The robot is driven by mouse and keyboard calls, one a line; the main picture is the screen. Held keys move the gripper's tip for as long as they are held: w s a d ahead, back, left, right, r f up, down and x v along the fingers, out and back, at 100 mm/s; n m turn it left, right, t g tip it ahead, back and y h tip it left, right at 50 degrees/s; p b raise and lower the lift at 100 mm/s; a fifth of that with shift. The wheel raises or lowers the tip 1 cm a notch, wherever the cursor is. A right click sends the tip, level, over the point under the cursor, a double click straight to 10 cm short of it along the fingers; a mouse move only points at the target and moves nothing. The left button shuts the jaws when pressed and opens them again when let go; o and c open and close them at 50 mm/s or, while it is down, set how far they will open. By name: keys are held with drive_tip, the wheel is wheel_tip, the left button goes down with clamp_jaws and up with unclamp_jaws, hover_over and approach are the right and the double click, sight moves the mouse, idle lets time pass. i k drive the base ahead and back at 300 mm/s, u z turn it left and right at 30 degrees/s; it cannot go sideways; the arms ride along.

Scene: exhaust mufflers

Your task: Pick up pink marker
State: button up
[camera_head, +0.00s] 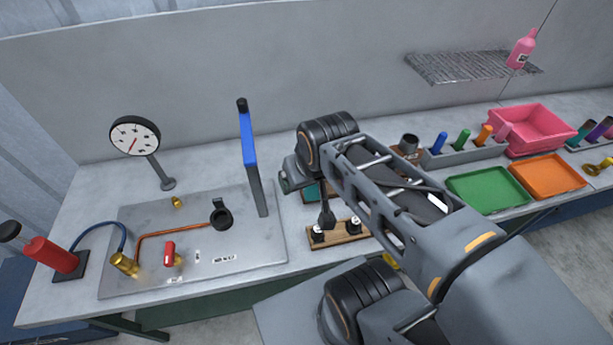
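A pink marker (503,131) stands at the right end of a grey holder (462,154). Blue (439,143), green (462,140) and orange (484,135) markers stand left of it in a row. The pink tray is right behind it, so its outline partly blends in. My gripper (291,175) is at the end of my arm, well left of the holder, above the bench by the metal plate. It is mostly hidden by my wrist, and its fingers cannot be made out.
Pink (542,139), green (488,193) and orange (550,177) trays surround the holder's right side. A dark cup (410,143) stands left of it. A blue-topped post (252,160), a gauge (135,136) and a metal plate (235,266) are left. A shelf (460,67) hangs above.

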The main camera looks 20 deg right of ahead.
sight(506, 129)
drive_tip(key=z, duration=0.3)
drive_tip(key=k, duration=0.1)
drive_tip(key=z, duration=3.35)
drive_tip(key=i, duration=3.2)
drive_tip(key=u, duration=0.2)
